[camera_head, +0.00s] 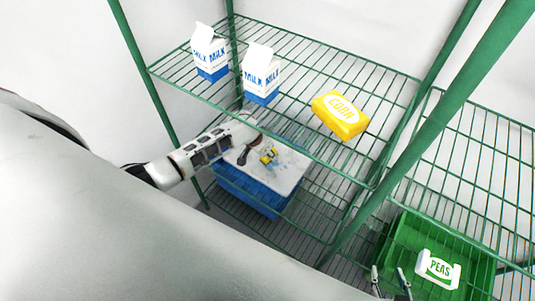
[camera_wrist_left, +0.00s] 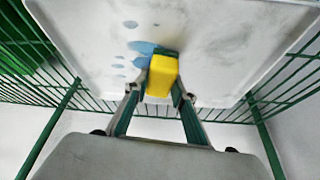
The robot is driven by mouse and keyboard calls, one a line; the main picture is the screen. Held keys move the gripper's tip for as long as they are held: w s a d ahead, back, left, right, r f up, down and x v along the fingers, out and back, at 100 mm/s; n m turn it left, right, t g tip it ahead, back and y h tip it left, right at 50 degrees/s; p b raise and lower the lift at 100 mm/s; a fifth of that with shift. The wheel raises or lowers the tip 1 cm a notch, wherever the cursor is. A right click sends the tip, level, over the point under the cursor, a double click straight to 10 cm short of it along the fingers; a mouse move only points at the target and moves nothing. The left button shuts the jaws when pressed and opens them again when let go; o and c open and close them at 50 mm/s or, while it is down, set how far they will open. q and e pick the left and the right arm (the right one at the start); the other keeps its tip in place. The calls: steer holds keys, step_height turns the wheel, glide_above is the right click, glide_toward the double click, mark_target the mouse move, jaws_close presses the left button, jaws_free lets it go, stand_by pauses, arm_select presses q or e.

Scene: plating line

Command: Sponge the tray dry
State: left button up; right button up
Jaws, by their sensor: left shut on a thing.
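The white tray (camera_head: 285,170) lies on top of a blue crate (camera_head: 240,192) on the lower shelf. It also fills the top of the left wrist view (camera_wrist_left: 225,40). My left gripper (camera_head: 267,155) is shut on a yellow and green sponge (camera_wrist_left: 162,76), which is at the tray's surface. A blue wet patch (camera_wrist_left: 143,47) and several smaller drops (camera_wrist_left: 130,24) show on the tray beside the sponge, with grey smudges around. My right gripper (camera_head: 389,272) shows at the bottom edge of the head view, fingers apart and empty.
Green wire shelves surround the tray. The upper shelf (camera_head: 300,105) above it holds two milk cartons (camera_head: 210,52) (camera_head: 261,75) and a yellow corn box (camera_head: 340,114). A green post (camera_head: 425,135) stands right. A green crate (camera_head: 405,237) with a peas packet (camera_head: 438,268) is lower right.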

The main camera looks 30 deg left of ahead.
arm_select(q)
steer(key=shift+s+d, duration=0.15)
steer(key=shift+d, duration=0.9)
steer(key=shift+s+d, duration=0.15)
steer(key=shift+d, duration=0.85)
steer(key=shift+s+d+f, duration=0.1)
steer(key=shift+s+d, duration=0.1)
steer(key=shift+d, duration=0.85)
steer(key=shift+s+d+f, duration=0.1)
steer(key=shift+s+d, duration=0.1)
steer(key=shift+d, duration=0.8)
steer(key=shift+w+r, duration=0.15)
steer(key=shift+r, duration=2.95)
